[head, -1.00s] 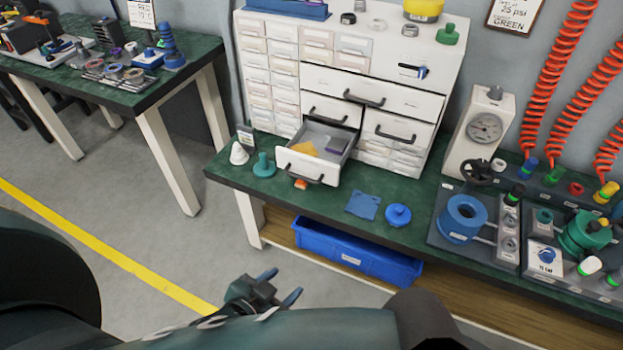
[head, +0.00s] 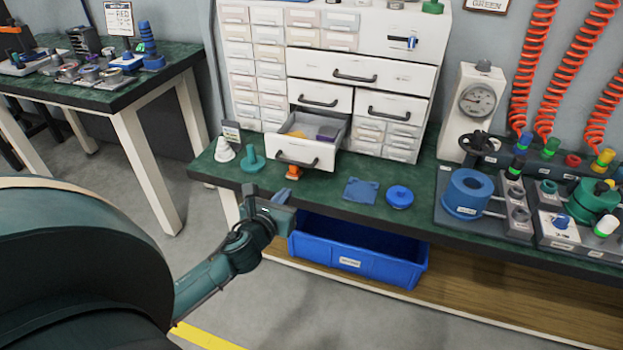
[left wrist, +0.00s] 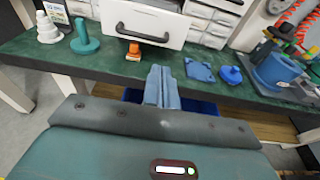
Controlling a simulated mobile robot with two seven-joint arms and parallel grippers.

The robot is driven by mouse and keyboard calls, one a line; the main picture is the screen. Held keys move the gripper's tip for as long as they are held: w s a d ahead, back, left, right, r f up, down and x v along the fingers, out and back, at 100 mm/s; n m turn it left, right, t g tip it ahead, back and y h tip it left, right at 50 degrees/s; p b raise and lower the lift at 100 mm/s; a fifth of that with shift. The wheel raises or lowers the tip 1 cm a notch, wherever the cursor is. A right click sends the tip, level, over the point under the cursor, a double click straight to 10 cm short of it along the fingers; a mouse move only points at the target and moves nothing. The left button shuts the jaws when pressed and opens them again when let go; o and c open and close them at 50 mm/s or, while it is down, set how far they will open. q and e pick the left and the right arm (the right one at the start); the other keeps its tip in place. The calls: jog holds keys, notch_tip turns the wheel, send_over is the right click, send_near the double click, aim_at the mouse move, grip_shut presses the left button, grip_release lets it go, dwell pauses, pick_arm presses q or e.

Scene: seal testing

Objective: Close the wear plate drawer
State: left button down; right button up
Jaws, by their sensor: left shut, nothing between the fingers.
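The wear plate drawer (head: 303,154) is pulled out of the white cabinet (head: 360,72) on the green bench, with a yellow piece (head: 296,135) and a purple piece (head: 327,133) inside. Its dark handle is on the front. The drawer front (left wrist: 140,22) also shows at the top of the left wrist view. My left gripper (head: 280,195) is in front of the bench edge, below and apart from the drawer. In the left wrist view its fingers (left wrist: 162,88) are shut together and empty. My right gripper is not in view.
An orange piece (head: 293,173) lies below the drawer front. A white stepped cone (head: 225,149) and a teal peg (head: 252,160) stand left of it. A blue bin (head: 358,250) sits under the bench.

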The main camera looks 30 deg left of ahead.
pick_arm(q)
jog(key=b+x, duration=0.2)
jog(key=x, duration=1.1)
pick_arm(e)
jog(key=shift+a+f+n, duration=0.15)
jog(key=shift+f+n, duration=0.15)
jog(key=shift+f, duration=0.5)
pick_arm(q)
jog(key=shift+w, duration=0.1)
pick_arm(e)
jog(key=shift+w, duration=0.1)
